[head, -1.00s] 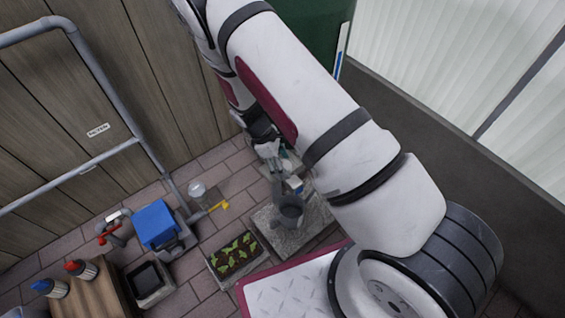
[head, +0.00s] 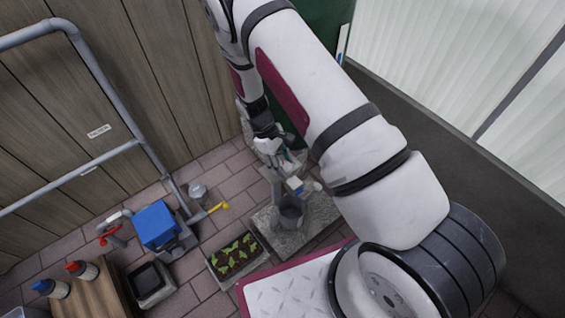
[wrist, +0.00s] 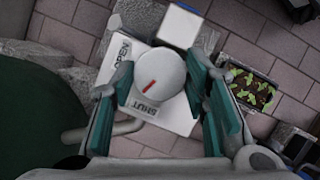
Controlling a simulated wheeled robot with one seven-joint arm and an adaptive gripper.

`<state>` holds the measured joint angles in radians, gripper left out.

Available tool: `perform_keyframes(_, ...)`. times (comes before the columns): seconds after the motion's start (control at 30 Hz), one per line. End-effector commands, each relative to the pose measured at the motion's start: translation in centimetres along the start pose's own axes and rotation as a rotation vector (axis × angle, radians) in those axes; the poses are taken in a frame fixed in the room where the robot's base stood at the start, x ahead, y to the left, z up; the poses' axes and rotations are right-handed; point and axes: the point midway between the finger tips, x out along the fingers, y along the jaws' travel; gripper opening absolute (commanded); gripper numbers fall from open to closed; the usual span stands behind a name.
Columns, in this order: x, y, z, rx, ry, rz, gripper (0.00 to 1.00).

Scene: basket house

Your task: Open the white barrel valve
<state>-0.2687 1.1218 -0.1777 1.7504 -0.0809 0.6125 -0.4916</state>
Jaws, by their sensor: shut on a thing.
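In the wrist view, the white valve knob (wrist: 160,75) has a red mark on its face. It sits on a white plate (wrist: 180,115) lettered OPEN at upper left and SHUT below. The red mark slants to the lower left, toward the SHUT side. My gripper (wrist: 163,90) is shut on the knob, with a teal-padded finger on either side. The dark green barrel (wrist: 40,120) is at the left, and a grey pipe runs from the plate toward it. In the head view, my gripper (head: 270,150) is beside the green barrel (head: 323,25); the knob is hard to make out there.
A seedling tray (head: 237,257), a blue-topped device (head: 157,225) and a yellow-handled valve (head: 217,207) are to the left.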

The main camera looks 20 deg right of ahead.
Motion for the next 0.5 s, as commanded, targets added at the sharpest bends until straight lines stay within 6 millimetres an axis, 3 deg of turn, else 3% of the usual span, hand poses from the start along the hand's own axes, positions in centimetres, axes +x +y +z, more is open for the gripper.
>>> perform_keyframes(0.5, 0.06, 0.38, 0.05, 0.456, 0.002, -0.188, 0.14)
